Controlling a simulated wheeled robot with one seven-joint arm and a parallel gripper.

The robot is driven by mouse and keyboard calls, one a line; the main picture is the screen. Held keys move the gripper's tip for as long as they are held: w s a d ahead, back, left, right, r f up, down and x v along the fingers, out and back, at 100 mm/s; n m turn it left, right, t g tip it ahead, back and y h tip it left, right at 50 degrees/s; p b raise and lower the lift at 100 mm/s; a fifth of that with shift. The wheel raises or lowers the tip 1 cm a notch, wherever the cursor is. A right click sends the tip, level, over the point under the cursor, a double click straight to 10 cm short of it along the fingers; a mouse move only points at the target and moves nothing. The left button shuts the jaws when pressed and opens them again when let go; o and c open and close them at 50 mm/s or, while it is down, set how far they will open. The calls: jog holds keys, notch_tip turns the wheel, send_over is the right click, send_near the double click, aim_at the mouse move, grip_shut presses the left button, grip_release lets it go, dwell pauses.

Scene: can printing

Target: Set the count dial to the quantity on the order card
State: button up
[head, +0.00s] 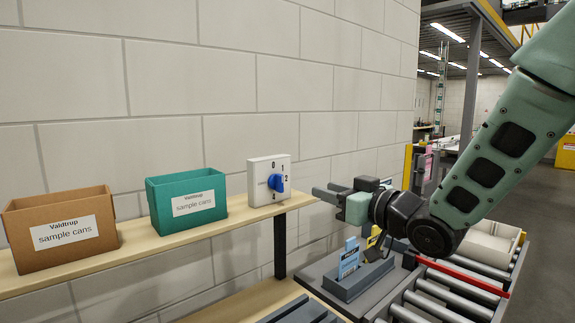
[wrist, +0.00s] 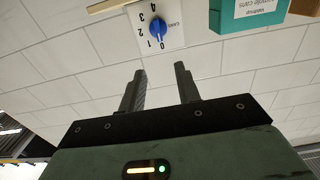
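The count dial is a white box with a blue knob (head: 276,183) at the right end of the wooden shelf. In the wrist view the dial (wrist: 158,28) appears upside down, with the numbers 0 to 4 around the knob. The knob's handle lies roughly along the line between 0 and 4; I cannot tell which end is its pointer. My gripper (head: 326,193) is to the right of the dial, apart from it, with open, empty fingers; they also show in the wrist view (wrist: 158,85). A blue card (head: 349,257), possibly the order card, stands in a grey holder; its print is unreadable.
A teal box (head: 187,201) and a brown box (head: 60,229), both labelled sample cans, stand on the shelf (head: 135,247) left of the dial. A roller conveyor (head: 445,290) lies below my arm. The space between gripper and dial looks clear.

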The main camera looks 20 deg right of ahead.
aim_at(282, 177)
jog(key=p+x, duration=0.8)
jog(key=x, duration=0.6)
grip_shut()
